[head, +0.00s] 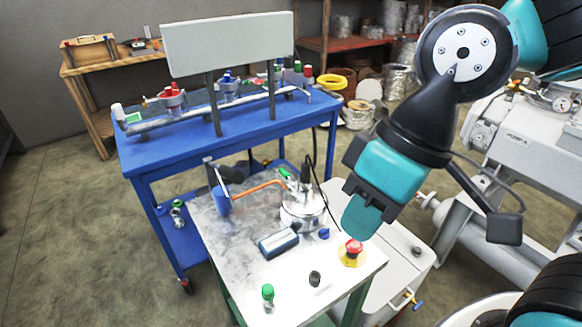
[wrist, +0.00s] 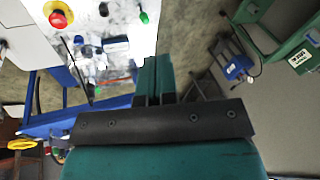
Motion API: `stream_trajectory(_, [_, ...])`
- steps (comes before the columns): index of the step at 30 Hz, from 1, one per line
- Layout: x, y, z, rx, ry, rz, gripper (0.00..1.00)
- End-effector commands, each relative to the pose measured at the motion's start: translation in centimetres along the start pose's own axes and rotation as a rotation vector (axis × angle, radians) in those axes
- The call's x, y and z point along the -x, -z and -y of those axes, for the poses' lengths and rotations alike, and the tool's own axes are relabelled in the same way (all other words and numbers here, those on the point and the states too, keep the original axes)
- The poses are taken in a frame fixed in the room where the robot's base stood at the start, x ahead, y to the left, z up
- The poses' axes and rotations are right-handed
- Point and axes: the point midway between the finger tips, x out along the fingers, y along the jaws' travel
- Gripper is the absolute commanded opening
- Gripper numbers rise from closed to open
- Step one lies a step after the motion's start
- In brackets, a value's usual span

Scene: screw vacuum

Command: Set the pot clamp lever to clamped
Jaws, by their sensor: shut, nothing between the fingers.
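The silver pot (head: 302,212) stands on the small metal-topped table (head: 225,240) in the head view. A black fitting and cable rise from its lid, and a green handle (head: 285,172) shows beside it at the back left. I cannot tell which part is the clamp lever or how it is set. My gripper (head: 360,222) hangs right of the pot, seemingly above the table's right side and apart from the pot. In the wrist view my gripper (wrist: 153,75) is shut and empty, and the pot cannot be made out clearly there.
A red button on a yellow base (head: 352,250), a blue-edged meter (head: 278,243) and a green-capped item (head: 268,294) stand on the tabletop. A blue cart (head: 140,155) with a manifold is behind. Grey pump machinery (head: 520,135) stands right.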

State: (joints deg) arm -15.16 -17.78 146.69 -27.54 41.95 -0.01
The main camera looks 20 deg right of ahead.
Motion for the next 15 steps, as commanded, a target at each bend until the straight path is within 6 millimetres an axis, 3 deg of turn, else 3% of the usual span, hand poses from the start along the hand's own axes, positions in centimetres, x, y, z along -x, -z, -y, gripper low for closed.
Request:
stream_trajectory(4, [-0.1,1.4,-0.8,-0.008,0.006,-0.009,0.00])
stream_trajectory(8, [-0.6,6.0,-3.6,-0.026,0.029,-0.041,0.00])
stream_trajectory(11, [-1.5,10.9,-8.4,-0.050,0.054,-0.088,0.00])
stream_trajectory(15, [-3.5,16.5,-17.4,-0.081,0.087,-0.171,0.00])
